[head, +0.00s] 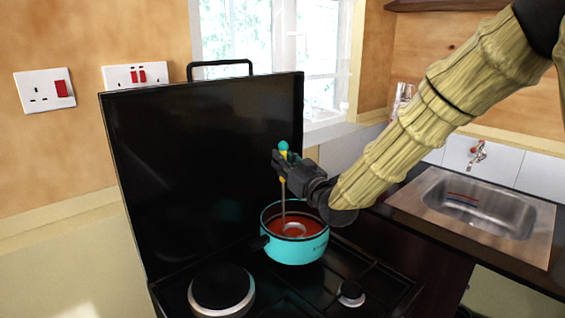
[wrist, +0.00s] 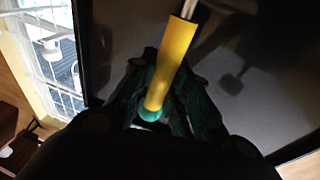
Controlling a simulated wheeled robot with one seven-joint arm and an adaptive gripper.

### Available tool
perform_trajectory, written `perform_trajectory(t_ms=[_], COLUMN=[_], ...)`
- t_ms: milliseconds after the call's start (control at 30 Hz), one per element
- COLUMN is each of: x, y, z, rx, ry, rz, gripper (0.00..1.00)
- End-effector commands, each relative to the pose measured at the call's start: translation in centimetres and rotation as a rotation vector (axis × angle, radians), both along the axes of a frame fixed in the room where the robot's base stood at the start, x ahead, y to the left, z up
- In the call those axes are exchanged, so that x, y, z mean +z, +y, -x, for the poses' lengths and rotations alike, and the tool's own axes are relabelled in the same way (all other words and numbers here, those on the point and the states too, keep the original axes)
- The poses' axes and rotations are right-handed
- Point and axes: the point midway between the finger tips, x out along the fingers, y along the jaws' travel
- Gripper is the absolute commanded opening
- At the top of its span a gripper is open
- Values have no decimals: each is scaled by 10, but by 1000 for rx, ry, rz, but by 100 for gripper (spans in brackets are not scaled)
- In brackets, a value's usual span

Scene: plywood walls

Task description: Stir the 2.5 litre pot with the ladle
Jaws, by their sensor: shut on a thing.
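The turquoise pot (head: 297,249) stands on the stove at the back, with red-orange liquid inside and its dark handle pointing left. The ladle (head: 283,203) is upright, its metal shaft reaching down into the pot and its bowl showing in the liquid. My gripper (head: 281,165) is shut on the ladle's yellow handle, above the pot; the turquoise end knob sticks out above the fingers. In the wrist view the yellow ladle handle (wrist: 171,65) lies between my gripper's fingers (wrist: 158,100), with the metal shaft running up out of view.
The stove's raised black lid (head: 205,170) stands upright close behind the pot and gripper. A round hotplate (head: 222,288) is front left and a gas burner (head: 351,293) front right, both bare. A metal sink (head: 475,208) lies to the right, and a window (head: 275,50) is behind.

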Motion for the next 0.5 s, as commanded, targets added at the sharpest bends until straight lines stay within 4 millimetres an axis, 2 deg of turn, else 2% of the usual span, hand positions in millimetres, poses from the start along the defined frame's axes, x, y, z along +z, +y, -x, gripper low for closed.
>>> perform_trajectory(t_ms=[500], x=[34], y=[0], z=[0], rx=[0], ry=[-2], rz=[-1], gripper=[0])
